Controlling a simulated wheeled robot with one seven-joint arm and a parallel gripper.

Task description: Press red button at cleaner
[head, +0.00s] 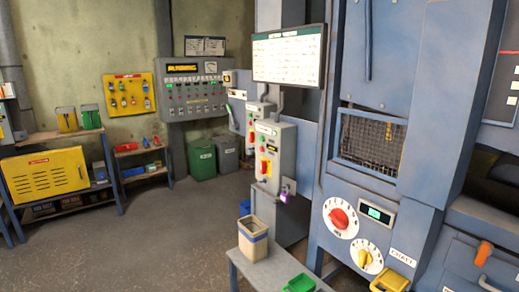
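A grey control box (286,152) stands on a post in the middle of the head view, with small coloured buttons and a red-and-yellow switch (264,168) on its face. A purple padlock-like piece (287,190) hangs at its lower right. A second similar box (258,112) is just behind it, partly hidden, with small coloured controls. The labels are too small to read, so I cannot tell which box is the cleaner's. My gripper is not in view.
A machine with a red dial (341,218), a yellow dial (367,257) and a mesh window (370,146) fills the right. A low bench (240,264) with a beige bucket (253,240) stands in front of the boxes. Open floor (150,245) lies at left, before a yellow cabinet (46,175).

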